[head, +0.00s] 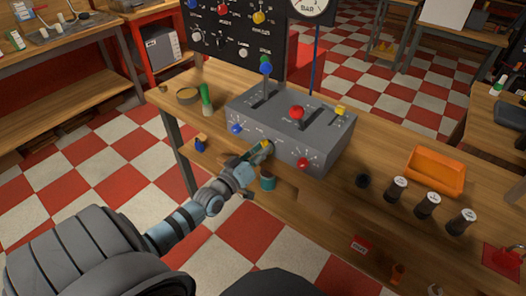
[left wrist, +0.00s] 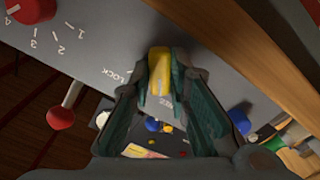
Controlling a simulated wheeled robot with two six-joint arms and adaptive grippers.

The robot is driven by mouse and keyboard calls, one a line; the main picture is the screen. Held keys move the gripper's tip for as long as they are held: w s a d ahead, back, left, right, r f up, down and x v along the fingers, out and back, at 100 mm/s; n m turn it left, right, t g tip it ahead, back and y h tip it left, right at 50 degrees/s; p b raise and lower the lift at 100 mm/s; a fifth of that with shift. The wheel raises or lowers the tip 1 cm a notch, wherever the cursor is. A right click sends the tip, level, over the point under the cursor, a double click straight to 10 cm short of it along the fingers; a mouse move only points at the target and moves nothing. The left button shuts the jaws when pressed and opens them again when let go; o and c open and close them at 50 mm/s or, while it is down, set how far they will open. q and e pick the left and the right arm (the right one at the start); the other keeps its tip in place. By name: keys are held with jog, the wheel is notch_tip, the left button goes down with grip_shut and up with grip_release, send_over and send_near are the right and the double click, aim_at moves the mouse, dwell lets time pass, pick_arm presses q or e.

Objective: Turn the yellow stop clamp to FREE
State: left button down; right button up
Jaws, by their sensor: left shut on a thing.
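The yellow stop clamp (head: 265,144) is on the front face of the grey control box (head: 312,153). In the left wrist view the clamp (left wrist: 159,72) is a rounded yellow bar between my fingertips. My left gripper (head: 257,152) reaches in from the lower left and is shut on the clamp; its fingers also show in the left wrist view (left wrist: 163,78). The word LOCK (left wrist: 112,78) is readable left of the clamp. Only the last letters of another label, (left wrist: 165,102) likely FREE, show at the clamp's lower end. My right gripper is not in view.
Red (head: 303,163) and blue (head: 236,128) knobs flank the clamp on the box. A blue-knobbed lever (head: 266,69) and a red knob (head: 297,112) stand on top. An orange tray (head: 436,172) and several dark cylinders (head: 396,190) sit to the right on the bench.

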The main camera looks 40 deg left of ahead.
pick_arm(q)
jog(key=shift+f+n, duration=0.1)
jog(key=shift+n, duration=0.4)
jog(key=c, duration=1.5)
grip_release()
jog(key=shift+s, duration=0.1)
jog(key=s, duration=1.1)
jog(key=shift+s+d, duration=0.15)
jog(key=shift+s, duration=0.25)
